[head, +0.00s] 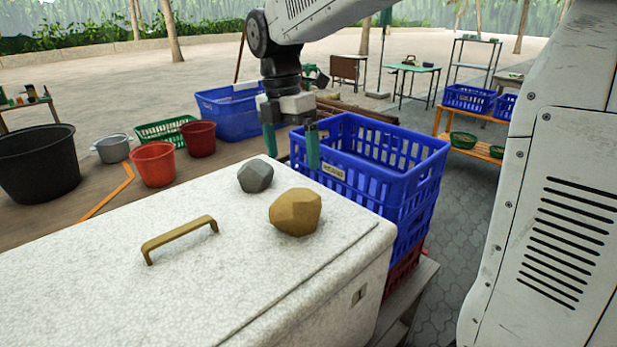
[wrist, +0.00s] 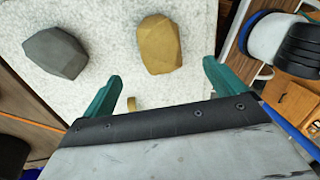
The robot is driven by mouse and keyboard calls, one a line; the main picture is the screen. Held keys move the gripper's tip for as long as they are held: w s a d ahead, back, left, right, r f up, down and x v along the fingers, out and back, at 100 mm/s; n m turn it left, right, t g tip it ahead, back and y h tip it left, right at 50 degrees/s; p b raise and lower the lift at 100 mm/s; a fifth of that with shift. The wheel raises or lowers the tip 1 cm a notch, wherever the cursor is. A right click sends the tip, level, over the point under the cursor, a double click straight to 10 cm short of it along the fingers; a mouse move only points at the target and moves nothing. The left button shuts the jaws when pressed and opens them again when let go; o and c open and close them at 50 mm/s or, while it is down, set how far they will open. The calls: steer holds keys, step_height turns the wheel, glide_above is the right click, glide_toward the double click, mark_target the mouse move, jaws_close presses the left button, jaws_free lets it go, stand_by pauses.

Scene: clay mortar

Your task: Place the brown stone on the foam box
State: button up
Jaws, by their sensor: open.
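The brown stone (head: 296,212) rests on the white foam box (head: 110,285), near the right end of its lid. It also shows in the wrist view (wrist: 160,44), ahead of the fingers. A grey stone (head: 255,175) lies on the lid behind and left of it; the wrist view shows this stone (wrist: 56,52) too. A brown handle (head: 180,238) is on the lid. My gripper (head: 291,148) hangs above the far edge of the box, its green fingers apart and empty. In the wrist view my gripper (wrist: 160,85) is open, with neither stone between the fingers.
Stacked blue crates (head: 385,165) stand right beside the foam box, close to my gripper. Behind it are a blue tub (head: 228,112), red buckets (head: 153,164) and a black tub (head: 38,165). The lid's left part is clear apart from the handle.

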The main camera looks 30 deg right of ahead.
steer(key=shift+s+r+m, duration=0.2)
steer(key=shift+s+m, duration=0.1)
steer(key=shift+s, duration=0.05)
steer(key=s+d+f+m+t, duration=0.1)
steer(key=s+d+f+m, duration=0.1)
steer(key=s+m, duration=0.8)
steer(key=s+d+f+m+t, duration=0.1)
steer(key=s+d+f+m, duration=0.1)
steer(key=s+m, duration=0.9)
steer(key=s+f, duration=0.1)
steer(key=s, duration=0.2)
steer(key=shift+s+d+f+m+t+y, duration=0.15)
steer(key=shift+d+f+m+t+y, duration=0.15)
steer(key=shift+f+t, duration=0.1)
